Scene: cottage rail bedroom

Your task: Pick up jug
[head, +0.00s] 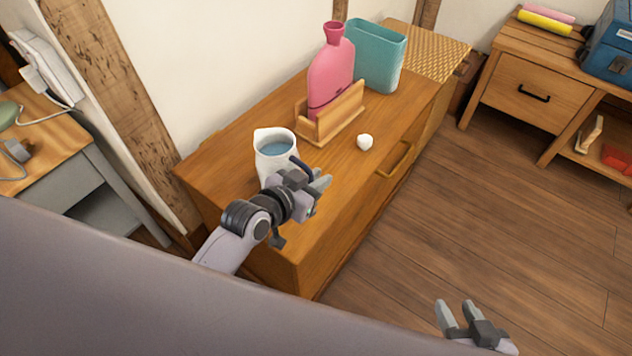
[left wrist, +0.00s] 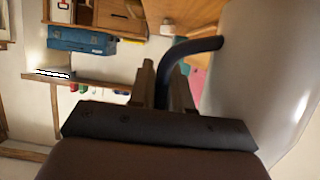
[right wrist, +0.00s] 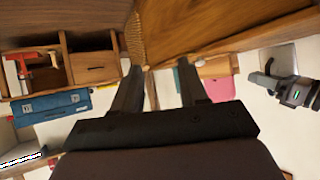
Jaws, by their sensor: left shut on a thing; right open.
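The jug (head: 262,150) is white with a dark blue handle and bluish contents, upright at the near left part of the wooden chest. My left gripper (head: 318,187) is at the jug's handle side. In the left wrist view the dark handle (left wrist: 195,47) passes between the fingers of my left gripper (left wrist: 163,85), which are shut on it, and the pale jug body (left wrist: 250,70) fills the right side. Whether the jug's base touches the chest is hidden by the arm. My right gripper (head: 458,312) is open and empty, low over the floor; its spread fingers show in the right wrist view (right wrist: 160,88).
On the chest (head: 340,220) stand a pink bottle (head: 331,75) in a wooden holder (head: 338,112), a teal container (head: 377,58) and a small white round object (head: 364,142). A wooden desk (head: 530,85) stands at right. The floor (head: 500,210) between is clear.

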